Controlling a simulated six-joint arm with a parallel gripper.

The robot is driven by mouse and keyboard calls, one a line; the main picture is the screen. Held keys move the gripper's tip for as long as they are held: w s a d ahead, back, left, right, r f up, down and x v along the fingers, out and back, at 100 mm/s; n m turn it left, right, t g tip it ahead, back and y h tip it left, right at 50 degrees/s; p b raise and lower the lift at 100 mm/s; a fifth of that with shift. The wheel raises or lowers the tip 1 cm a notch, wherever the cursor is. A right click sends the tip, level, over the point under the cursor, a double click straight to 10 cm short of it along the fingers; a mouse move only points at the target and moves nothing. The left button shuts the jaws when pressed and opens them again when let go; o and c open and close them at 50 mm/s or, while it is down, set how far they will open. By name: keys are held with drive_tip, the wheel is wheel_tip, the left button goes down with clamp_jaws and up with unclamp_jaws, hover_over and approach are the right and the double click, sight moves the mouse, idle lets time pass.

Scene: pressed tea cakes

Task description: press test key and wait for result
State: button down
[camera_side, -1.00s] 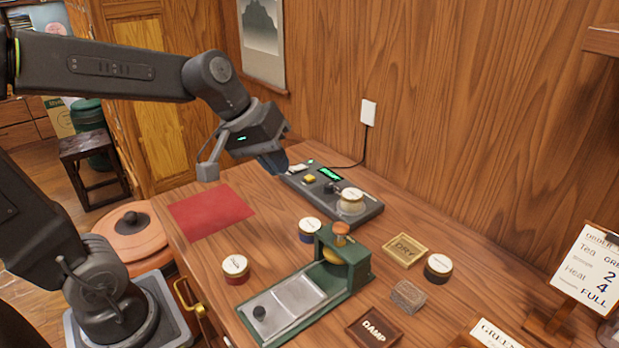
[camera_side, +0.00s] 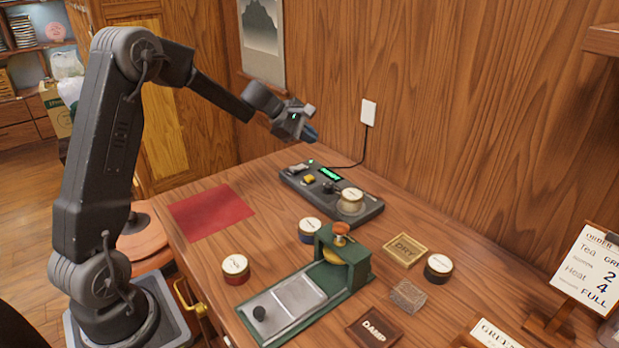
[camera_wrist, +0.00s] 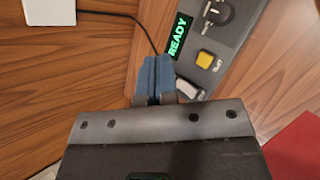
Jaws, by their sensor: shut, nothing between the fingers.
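A dark grey tester (camera_side: 372,212) lies at the back of the table, against the wall side. Its green display (camera_side: 330,174) reads READY in the wrist view (camera_wrist: 179,36). A yellow key (camera_side: 309,180) sits on it, also seen in the wrist view (camera_wrist: 204,60); its small label is hard to read. A pale rocker switch (camera_wrist: 188,88) is at the near end in that view. My gripper (camera_side: 312,137) is shut and empty, held above and behind the tester, touching nothing.
A black knob (camera_side: 330,188) sits between key and tin. A cord runs to a wall outlet (camera_side: 368,112). A red cloth (camera_side: 210,211) lies left.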

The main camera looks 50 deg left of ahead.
sight(309, 178)
idle(0.3)
drive_tip(key=shift+f, duration=4.4)
drive_tip(key=shift+f, duration=0.15)
drive_tip(key=shift+f, duration=0.25)
drive_tip(key=shift+f, duration=0.5)
drive_tip(key=shift+r, duration=0.95)
drive_tip(key=shift+r, duration=2.5)
